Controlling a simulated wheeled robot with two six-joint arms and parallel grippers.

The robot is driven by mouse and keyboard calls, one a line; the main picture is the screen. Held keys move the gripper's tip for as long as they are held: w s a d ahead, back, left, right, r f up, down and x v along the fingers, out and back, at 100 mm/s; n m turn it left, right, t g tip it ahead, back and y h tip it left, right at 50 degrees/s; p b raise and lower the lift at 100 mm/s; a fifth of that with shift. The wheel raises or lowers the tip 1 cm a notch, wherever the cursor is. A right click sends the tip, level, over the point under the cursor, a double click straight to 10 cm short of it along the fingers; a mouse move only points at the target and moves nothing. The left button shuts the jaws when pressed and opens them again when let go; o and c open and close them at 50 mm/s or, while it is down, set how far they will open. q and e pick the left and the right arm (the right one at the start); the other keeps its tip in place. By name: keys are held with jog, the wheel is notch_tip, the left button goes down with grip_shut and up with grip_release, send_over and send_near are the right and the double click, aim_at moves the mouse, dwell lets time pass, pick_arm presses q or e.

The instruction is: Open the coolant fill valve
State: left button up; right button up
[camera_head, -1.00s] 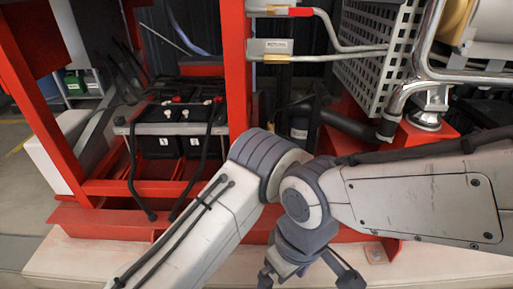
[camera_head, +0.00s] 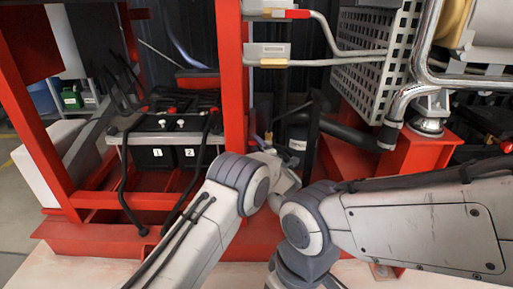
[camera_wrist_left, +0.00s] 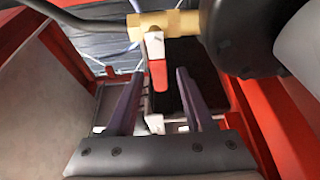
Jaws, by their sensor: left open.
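In the left wrist view a brass valve body (camera_wrist_left: 165,24) carries a lever with a red grip (camera_wrist_left: 158,74) and a pale upper part. My left gripper (camera_wrist_left: 158,76) is open, its two dark fingers on either side of the lever's lower end. I cannot tell whether they touch it. In the head view my left gripper (camera_head: 263,142) is small and mostly hidden behind its own wrist, near the red upright. My right gripper (camera_head: 303,272) is cut off by the bottom edge, so its fingers are mostly out of view.
The red frame post (camera_head: 233,75) stands just left of my left gripper. Labelled batteries (camera_head: 165,153) with black cables sit to the left. Metal pipes (camera_head: 345,50) and a perforated guard (camera_head: 375,55) are to the right. A dark round housing (camera_wrist_left: 240,35) sits close beside the brass valve.

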pick_arm(q)
grip_shut()
dwell(1.4)
